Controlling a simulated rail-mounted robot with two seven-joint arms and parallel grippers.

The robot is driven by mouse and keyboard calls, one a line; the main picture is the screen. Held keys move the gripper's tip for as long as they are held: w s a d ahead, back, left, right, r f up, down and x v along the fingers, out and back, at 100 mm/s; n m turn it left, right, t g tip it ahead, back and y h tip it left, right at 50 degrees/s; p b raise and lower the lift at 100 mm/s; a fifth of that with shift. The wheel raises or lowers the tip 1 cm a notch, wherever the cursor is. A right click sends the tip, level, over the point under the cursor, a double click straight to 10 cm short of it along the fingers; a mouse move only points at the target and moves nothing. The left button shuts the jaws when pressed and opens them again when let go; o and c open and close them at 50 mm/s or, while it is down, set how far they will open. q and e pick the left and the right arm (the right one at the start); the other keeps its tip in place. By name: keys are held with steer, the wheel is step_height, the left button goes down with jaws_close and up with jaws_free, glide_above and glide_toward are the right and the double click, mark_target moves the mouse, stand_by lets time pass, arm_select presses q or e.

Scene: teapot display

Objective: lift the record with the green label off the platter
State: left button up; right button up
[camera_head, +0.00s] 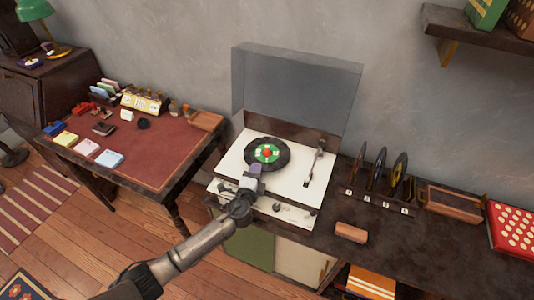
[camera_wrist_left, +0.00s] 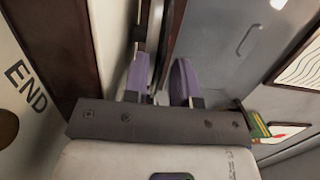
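The record with the green label (camera_head: 254,160) lies flat on the platter of the white turntable (camera_head: 235,157). Its label is green with a red centre. My left gripper (camera_head: 256,170) is at the record's near edge and covers a little of it. In the left wrist view the two purple fingers (camera_wrist_left: 160,82) stand apart, with a dark narrow strip between them. I cannot tell whether that strip is the record's rim or whether the fingers touch it. The tonearm (camera_head: 316,160) is to the right of the record. My right gripper is not in view.
The raised clear lid (camera_head: 295,85) stands behind the turntable. Upright records (camera_head: 379,165) stand in a rack to the right, near a shallow wooden tray (camera_head: 452,202). A brown block (camera_head: 351,232) lies on the cabinet's front part. A red-topped desk (camera_head: 160,150) is to the left.

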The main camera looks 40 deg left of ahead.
arm_select(q)
jaws_close()
steer(key=shift+r, duration=0.1)
